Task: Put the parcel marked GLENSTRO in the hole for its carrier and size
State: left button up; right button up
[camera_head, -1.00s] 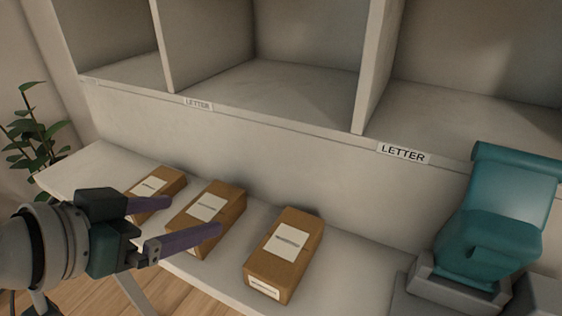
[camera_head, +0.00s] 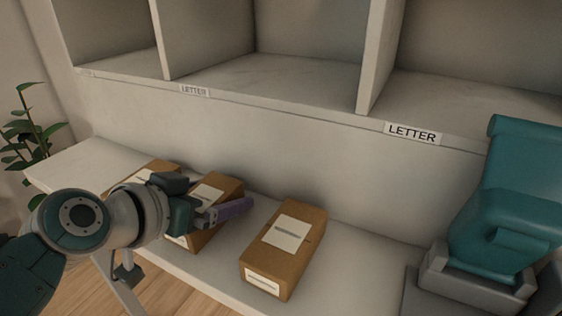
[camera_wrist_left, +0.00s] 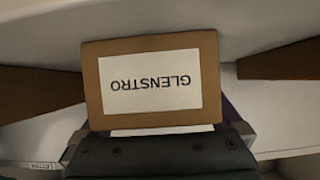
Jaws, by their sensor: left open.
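The parcel marked GLENSTRO (camera_wrist_left: 90,85) is a brown box with a white label, read upside down in the left wrist view. It appears to be the middle parcel (camera_head: 226,184) of the row on the shelf in the head view, partly hidden by my left gripper. My left gripper (camera_head: 228,211) is open, its purple finger reaching across that parcel. In the wrist view the parcel lies just beyond the gripper body; I cannot tell whether the fingers touch it. Holes with LETTER tags (camera_head: 412,134) run above the shelf. My right gripper is not in view.
A brown parcel (camera_head: 286,246) lies to the right and another (camera_head: 150,172) to the left, partly hidden by my arm. Upright dividers (camera_head: 381,60) separate the holes, whose visible floors are empty. A plant (camera_head: 28,135) stands at the far left.

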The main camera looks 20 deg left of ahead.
pick_arm(q)
jog(key=c, duration=1.3)
jog(key=shift+o, duration=0.2)
